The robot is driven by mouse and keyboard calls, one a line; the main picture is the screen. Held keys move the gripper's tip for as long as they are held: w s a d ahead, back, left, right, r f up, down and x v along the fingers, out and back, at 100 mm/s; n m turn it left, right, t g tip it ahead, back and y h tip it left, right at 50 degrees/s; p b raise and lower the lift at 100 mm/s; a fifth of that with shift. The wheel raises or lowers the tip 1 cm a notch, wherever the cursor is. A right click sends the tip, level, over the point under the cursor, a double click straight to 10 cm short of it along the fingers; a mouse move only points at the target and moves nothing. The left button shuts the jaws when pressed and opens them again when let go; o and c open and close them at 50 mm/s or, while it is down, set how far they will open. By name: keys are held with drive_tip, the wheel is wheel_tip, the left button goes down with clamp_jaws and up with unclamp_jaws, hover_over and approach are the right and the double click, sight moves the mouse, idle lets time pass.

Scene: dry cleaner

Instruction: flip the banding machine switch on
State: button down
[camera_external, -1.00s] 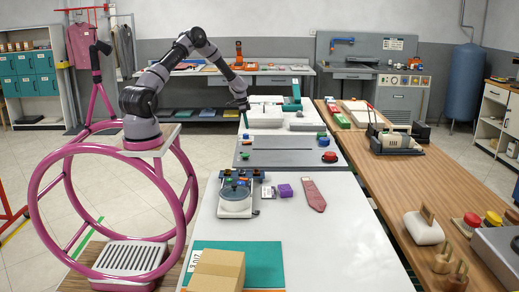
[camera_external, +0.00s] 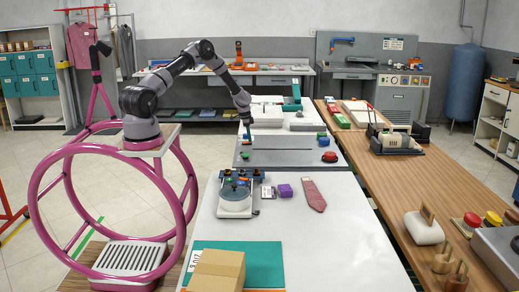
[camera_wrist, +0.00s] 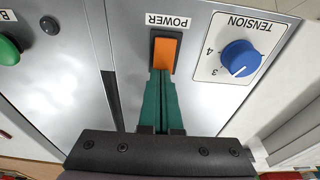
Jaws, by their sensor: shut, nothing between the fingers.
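The banding machine's power switch is an orange rocker (camera_wrist: 165,52) in a black frame, under an upside-down POWER label in the wrist view. My gripper (camera_wrist: 163,74) is shut and empty. Its teal fingertips are at the rocker's near edge and overlap it slightly; I cannot tell whether they touch it. Which way the rocker is tilted is unclear. In the external view my gripper (camera_external: 247,137) is low over the left part of the grey banding machine (camera_external: 285,158), and the switch is too small to make out.
A blue TENSION knob (camera_wrist: 240,58) sits right of the switch, and a green button (camera_wrist: 8,48) is at the far left. In the external view a red button (camera_external: 329,157) is on the machine's right side. A white table (camera_external: 300,230) lies in front.

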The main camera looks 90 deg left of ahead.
drive_tip(key=shift+w+f+g, duration=0.2)
drive_tip(key=shift+f+g, duration=0.05)
drive_tip(key=shift+g, duration=0.05)
drive_tip(key=shift+s, duration=0.15)
drive_tip(key=shift+r, duration=0.1)
drive_tip(key=shift+s+r, duration=0.25)
drive_tip(key=shift+s, duration=0.45)
wheel_tip(320, 180, up, 14)
drive_tip(key=w, duration=0.2)
drive_tip(key=shift+w+f, duration=0.15)
drive_tip(key=shift+w, duration=0.2)
